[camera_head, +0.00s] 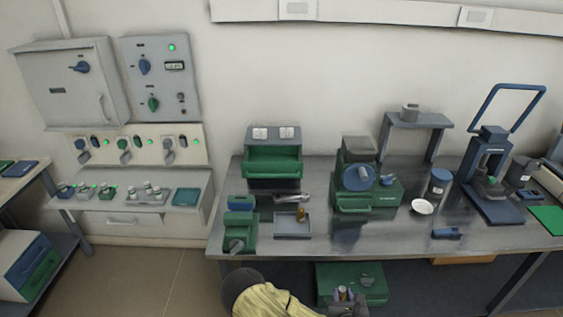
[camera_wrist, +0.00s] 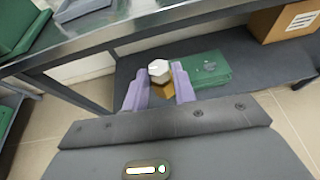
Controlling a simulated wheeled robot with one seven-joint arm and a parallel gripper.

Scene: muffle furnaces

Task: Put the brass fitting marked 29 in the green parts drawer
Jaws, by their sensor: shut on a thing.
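My gripper (camera_head: 343,294) is at the bottom of the head view, in front of the bench and below its top. In the wrist view, its two purple fingers (camera_wrist: 159,84) are shut on a brass fitting (camera_wrist: 159,72) with a pale hexagonal top. I cannot read a number on it. A green drawer-like unit (camera_head: 273,163) with a grey top and two white labels stands at the back left of the bench, well above and left of my gripper. Another brass piece (camera_head: 301,215) stands in a shallow grey tray (camera_head: 286,232) on the bench.
The steel bench edge (camera_head: 400,253) lies between my gripper and the bench top. A green case (camera_head: 368,273) sits on the lower shelf, behind my gripper; it also shows in the wrist view (camera_wrist: 209,68). A green machine (camera_head: 365,190) and a white dish (camera_head: 422,207) stand on the bench.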

